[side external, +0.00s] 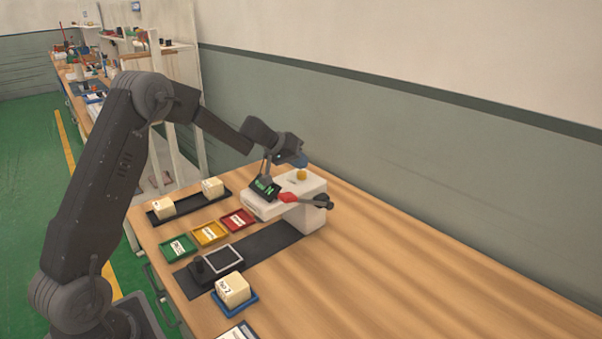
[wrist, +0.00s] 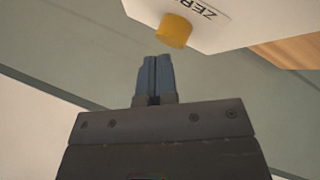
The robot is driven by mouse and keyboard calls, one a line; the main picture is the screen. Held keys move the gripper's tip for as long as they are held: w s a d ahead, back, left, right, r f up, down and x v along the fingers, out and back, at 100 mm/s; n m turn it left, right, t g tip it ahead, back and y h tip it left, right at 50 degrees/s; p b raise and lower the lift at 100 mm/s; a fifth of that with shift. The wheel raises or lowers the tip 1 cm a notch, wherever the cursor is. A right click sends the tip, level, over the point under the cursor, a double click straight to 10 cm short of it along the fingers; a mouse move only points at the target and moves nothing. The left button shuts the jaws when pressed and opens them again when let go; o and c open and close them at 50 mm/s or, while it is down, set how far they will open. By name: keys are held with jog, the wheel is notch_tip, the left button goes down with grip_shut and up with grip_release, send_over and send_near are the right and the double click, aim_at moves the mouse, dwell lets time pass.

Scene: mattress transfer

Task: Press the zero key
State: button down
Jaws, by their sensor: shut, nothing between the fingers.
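The zero key is a small round yellow knob (side external: 302,175) on top of the white machine (side external: 312,189). In the wrist view the yellow knob (wrist: 174,30) stands beside the printed letters "ZER", with the rest of the word cut off or hard to read. My gripper (side external: 302,161) is just above the knob in the side view, and a small gap seems to show between them. In the wrist view my gripper's blue fingers (wrist: 155,60) are together and empty, with their tips a little short of the knob. I see no contact.
A dark display with green text (side external: 265,188) and a red-and-black part (side external: 305,198) are on the machine. Green (side external: 178,248), yellow (side external: 210,233) and red (side external: 238,219) trays lie to its left. A cream block (side external: 233,289) sits on a blue tray. The table's right is clear.

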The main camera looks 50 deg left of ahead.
aim_at(300, 172)
jog(key=shift+s+d+f+g, duration=0.1)
jog(key=shift+f+g, duration=0.05)
jog(key=shift+f, duration=0.45)
jog(key=shift+s+d+f+g, duration=0.1)
jog(key=shift+f+g, duration=0.05)
jog(key=shift+f, duration=0.4)
jog(key=shift+r, duration=0.25)
jog(key=shift+w+a+r, duration=0.1)
jog(key=shift+r, duration=1.25)
jog(key=shift+w+a+r, duration=0.1)
jog(key=shift+r, duration=1.25)
